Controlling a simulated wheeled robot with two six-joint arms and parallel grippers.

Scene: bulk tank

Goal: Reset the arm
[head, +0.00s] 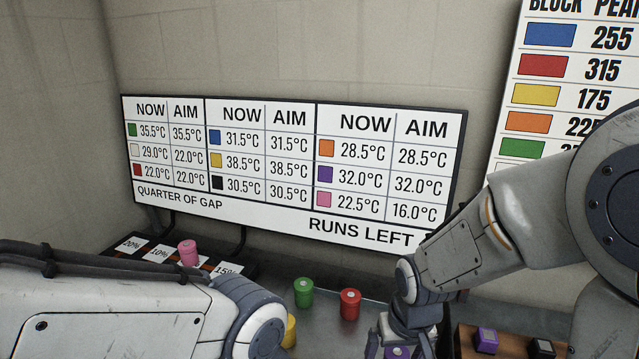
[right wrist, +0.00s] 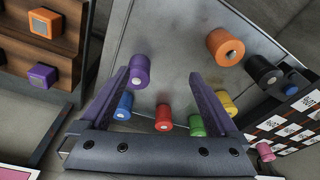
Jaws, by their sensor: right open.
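My right arm comes in from the right in the head view, bent down over the metal table. Its gripper shows in the right wrist view (right wrist: 160,75) with two fingers spread wide and nothing held between them. The purple canister (right wrist: 138,68) shows close by the left finger. The red canister (right wrist: 163,117) and green canister (right wrist: 196,125) show in the gap between the fingers, and the blue canister (right wrist: 124,105) by the left finger. My left arm crosses the lower left of the head view; its gripper is out of the frame.
The board (head: 290,165) on the wall lists NOW and AIM temperatures. The pink canister (head: 188,252) stands on the labelled strip at the left. Yellow (head: 289,331), green (head: 303,292) and red (head: 349,303) canisters stand on the table. A wooden rack (head: 466,341) holds blocks at the right.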

